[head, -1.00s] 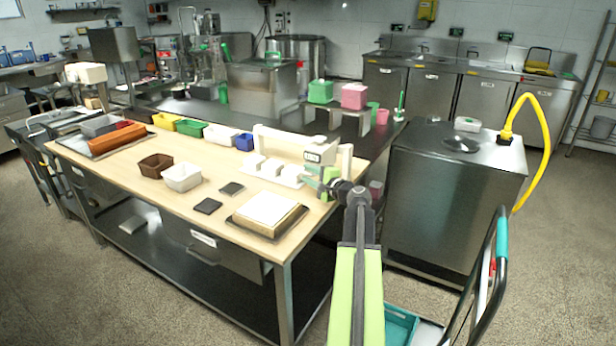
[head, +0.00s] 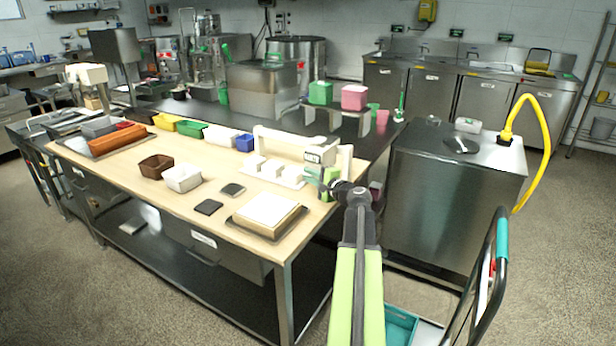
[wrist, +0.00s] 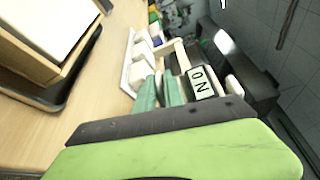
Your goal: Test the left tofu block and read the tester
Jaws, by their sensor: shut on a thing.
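Three white tofu blocks stand in a row on a white tray (head: 296,184) on the wooden worktop; the left tofu block (head: 256,162) is farthest from my gripper. The tester (head: 318,156) is a pale device with a long bar, running behind the blocks, and a small display that appears to read "ON" in the wrist view (wrist: 201,83). My gripper (head: 314,173) is at the tray's right end, beside the display. Its teal fingers (wrist: 161,91) are shut on the tester; the exact grip is partly hidden.
A pale slab on a wooden board (head: 268,214) lies in front of the tray. A steel cabinet (head: 455,200) stands right, across a gap.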

